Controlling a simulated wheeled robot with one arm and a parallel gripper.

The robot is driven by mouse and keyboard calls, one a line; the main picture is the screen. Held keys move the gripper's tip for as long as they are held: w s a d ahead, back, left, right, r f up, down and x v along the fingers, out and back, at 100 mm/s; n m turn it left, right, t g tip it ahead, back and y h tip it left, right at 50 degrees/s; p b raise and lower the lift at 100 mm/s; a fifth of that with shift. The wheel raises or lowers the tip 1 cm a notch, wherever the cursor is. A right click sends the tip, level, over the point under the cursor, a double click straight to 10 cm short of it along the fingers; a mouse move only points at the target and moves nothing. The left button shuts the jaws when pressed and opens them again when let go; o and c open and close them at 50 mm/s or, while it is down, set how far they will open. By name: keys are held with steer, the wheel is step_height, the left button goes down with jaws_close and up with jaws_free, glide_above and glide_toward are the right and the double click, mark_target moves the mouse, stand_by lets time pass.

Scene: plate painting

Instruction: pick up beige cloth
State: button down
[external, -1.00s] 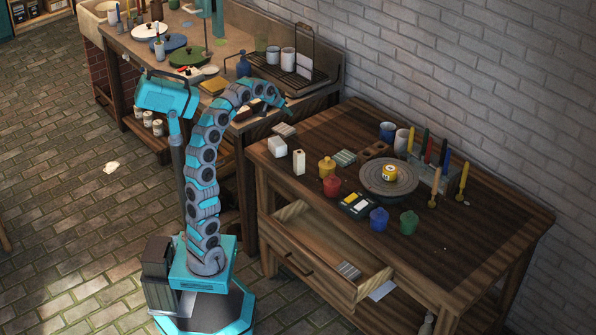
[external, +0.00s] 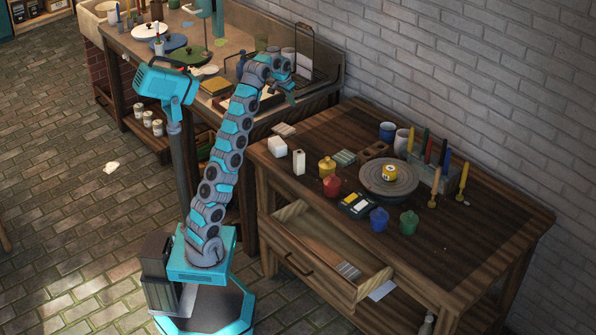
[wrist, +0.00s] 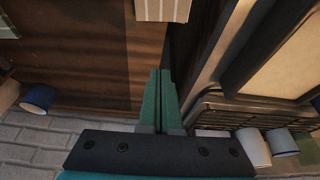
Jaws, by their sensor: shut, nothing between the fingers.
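In the wrist view the striped cloth (wrist: 162,9) shows at the top edge, partly cut off by the frame. My gripper (external: 291,98) is above the gap between the table and the counter, apart from the cloth. In the wrist view its two green fingers (wrist: 160,76) are together with nothing between them, pointing toward the cloth.
The counter (external: 325,92) with a dish rack and white cups (wrist: 253,147) is on the far side of the gap. A drawer (external: 335,250) stands open.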

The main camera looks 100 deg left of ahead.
mark_target(273, 129)
steer(key=b+x, duration=0.2)
steer(key=x, duration=0.4)
steer(key=shift+f+b, duration=0.2)
steer(key=shift+b, duration=0.2)
steer(key=shift+w+a+f, duration=0.1)
steer(key=shift+w+f, duration=0.1)
steer(key=shift+f, duration=1.6)
steer(key=shift+s+d, duration=1.05)
steer(key=shift+d, duration=0.1)
steer(key=s+d+b, duration=0.1)
steer(key=s+d, duration=0.2)
steer(key=s+d+b, duration=0.2)
steer(key=s+d, duration=0.1)
steer(key=shift+d, duration=0.25)
steer(key=shift+s+d, duration=0.4)
steer(key=shift+d, duration=0.05)
